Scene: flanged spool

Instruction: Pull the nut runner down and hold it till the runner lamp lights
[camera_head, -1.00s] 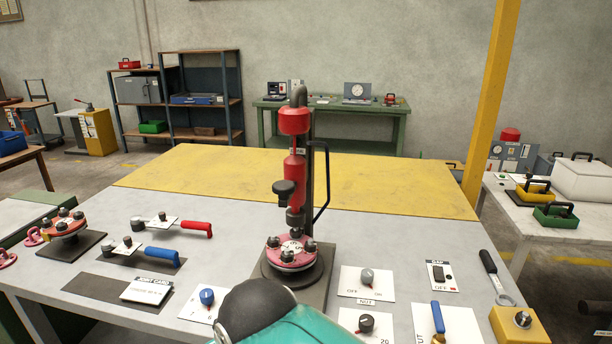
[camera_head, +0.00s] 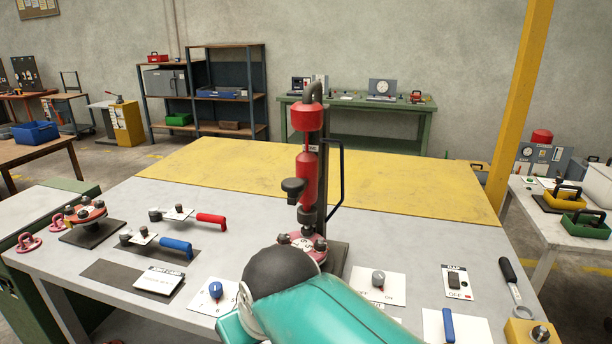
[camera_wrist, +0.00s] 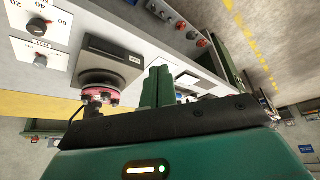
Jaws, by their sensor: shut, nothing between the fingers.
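The red nut runner (camera_head: 307,178) stands upright on its dark post above the bench, with a black knob on its left side and a black bar handle (camera_head: 338,178) on its right. Below it the pink flanged spool (camera_head: 300,242) sits on a dark base, partly hidden by my arm. The spool also shows in the wrist view (camera_wrist: 98,93). My gripper (camera_wrist: 158,85) is shut and empty in the wrist view, apart from the spool; my arm hides it in the head view. I cannot make out a runner lamp.
A red-handled tool (camera_head: 210,218) and a blue-handled tool (camera_head: 175,245) lie left of the spool. Switch plates and dials surround its base, with a wrench (camera_head: 509,275) and a yellow box (camera_head: 530,332) at right. The yellow rear bench top (camera_head: 400,185) is clear.

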